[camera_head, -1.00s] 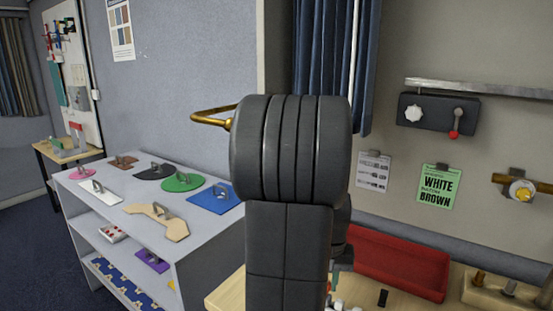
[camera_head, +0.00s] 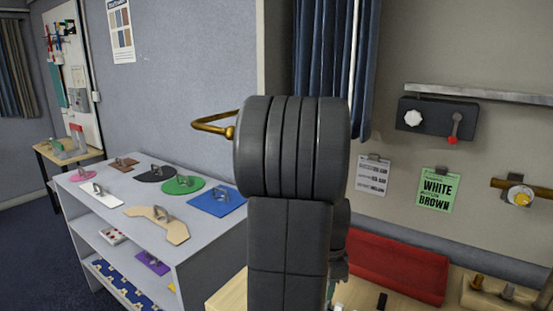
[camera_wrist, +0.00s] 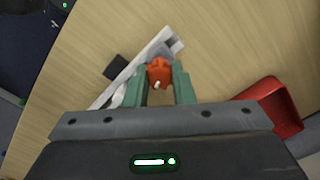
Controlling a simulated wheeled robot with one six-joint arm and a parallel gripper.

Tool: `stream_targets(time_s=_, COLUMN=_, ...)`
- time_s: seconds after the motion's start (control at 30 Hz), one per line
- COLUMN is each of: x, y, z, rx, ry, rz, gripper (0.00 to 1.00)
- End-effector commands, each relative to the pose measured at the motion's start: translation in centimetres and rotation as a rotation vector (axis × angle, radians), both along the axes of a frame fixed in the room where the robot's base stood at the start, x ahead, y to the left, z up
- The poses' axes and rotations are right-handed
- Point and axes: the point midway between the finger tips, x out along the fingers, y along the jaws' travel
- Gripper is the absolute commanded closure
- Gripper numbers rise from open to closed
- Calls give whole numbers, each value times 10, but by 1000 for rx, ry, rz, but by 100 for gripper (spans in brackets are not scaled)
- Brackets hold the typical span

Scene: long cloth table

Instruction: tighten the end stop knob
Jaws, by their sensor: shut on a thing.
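The orange-red end stop knob (camera_wrist: 159,72) sits on a pale grey-white rail (camera_wrist: 146,56) that runs diagonally across the wooden table in the wrist view. My gripper (camera_wrist: 163,79) is shut on the knob, with one greenish finger on each side of it. A small white mark shows at the knob's near edge. The lower end of the rail is partly hidden behind the left finger. In the head view my own arm covers the middle, and the knob and fingertips cannot be made out.
A black block (camera_wrist: 115,66) lies beside the rail. A red tray (camera_wrist: 272,106) is to the right of my gripper, and it also shows in the head view (camera_head: 397,268). The tabletop beyond the knob is clear. A grey shelf (camera_head: 195,238) with coloured boards stands at left.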

Motion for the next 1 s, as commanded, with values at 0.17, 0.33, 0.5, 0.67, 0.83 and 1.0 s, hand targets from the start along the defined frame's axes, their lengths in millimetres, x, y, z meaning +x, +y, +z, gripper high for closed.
stream_targets(time_s=0.17, x=-1, y=0, z=0, rx=1, ry=3, rz=-197, gripper=94)
stream_targets(time_s=0.33, x=-1, y=0, z=0, rx=0, ry=3, rz=-389, gripper=94)
stream_targets(time_s=0.5, x=-1, y=0, z=0, rx=0, ry=3, rz=-581, gripper=94)
stream_targets(time_s=0.67, x=-1, y=0, z=0, rx=0, ry=2, rz=-601, gripper=52)
stream_targets(time_s=0.83, x=0, y=0, z=0, rx=0, ry=1, rz=-600, gripper=19)
stream_targets(time_s=1.0, x=0, y=0, z=0, rx=0, ry=0, rz=-599, gripper=16)
